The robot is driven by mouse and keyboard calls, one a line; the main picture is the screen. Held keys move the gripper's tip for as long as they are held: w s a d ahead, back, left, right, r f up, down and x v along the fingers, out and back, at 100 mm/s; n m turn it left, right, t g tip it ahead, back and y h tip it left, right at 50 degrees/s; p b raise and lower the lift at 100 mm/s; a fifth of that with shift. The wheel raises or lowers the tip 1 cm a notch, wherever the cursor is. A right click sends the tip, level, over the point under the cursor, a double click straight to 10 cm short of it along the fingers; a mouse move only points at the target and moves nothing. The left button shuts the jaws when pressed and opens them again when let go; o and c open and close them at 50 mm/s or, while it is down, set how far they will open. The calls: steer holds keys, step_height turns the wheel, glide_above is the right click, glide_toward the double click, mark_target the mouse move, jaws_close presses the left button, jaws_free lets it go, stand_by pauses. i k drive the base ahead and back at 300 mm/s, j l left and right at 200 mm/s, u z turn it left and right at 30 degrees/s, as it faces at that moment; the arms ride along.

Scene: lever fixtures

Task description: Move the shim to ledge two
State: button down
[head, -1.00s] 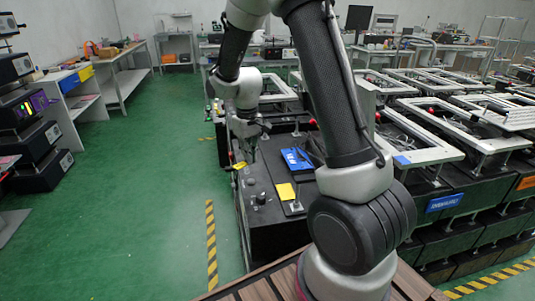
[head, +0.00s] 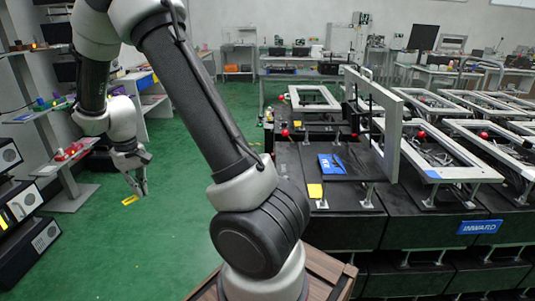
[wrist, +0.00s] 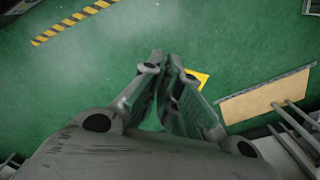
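A small flat yellow piece, which I take as the shim (head: 130,200), is at the fingertips of my gripper (head: 141,188). In the wrist view the yellow piece (wrist: 198,77) shows beside the right finger, partly hidden by it. The fingers of my gripper (wrist: 165,66) are close together at their tips. My gripper points down over the green floor, left of the black bench. At the left of the head view are a lower ledge (head: 52,168) with red items and an upper ledge (head: 22,118) with coloured items. I cannot tell which is ledge two.
A black bench (head: 345,225) stands right of centre, with a yellow square (head: 314,190), a blue piece (head: 331,164) and metal frames (head: 384,120). Dark stacked boxes (head: 20,205) stand at left. The green floor between is clear. The wrist view shows a tan panel (wrist: 265,98).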

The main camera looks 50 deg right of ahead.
mark_target(286, 152)
steer(key=i+u, duration=0.45)
steer(key=i, duration=0.75)
steer(key=i+z, duration=0.35)
steer(key=i+j+z, duration=0.15)
steer(key=i+z, duration=0.2)
steer(key=i+l+z, duration=0.15)
steer(key=z, duration=0.25)
steer(key=i+z, duration=0.25)
steer(key=z, duration=0.2)
steer(key=i+z, duration=0.2)
steer(key=z, duration=0.2)
steer(key=i+z, duration=0.2)
steer(key=z, duration=0.25)
steer(key=i+j+z, duration=0.2)
steer(key=z, duration=0.2)
steer(key=i+z, duration=0.1)
steer(key=z, duration=0.6)
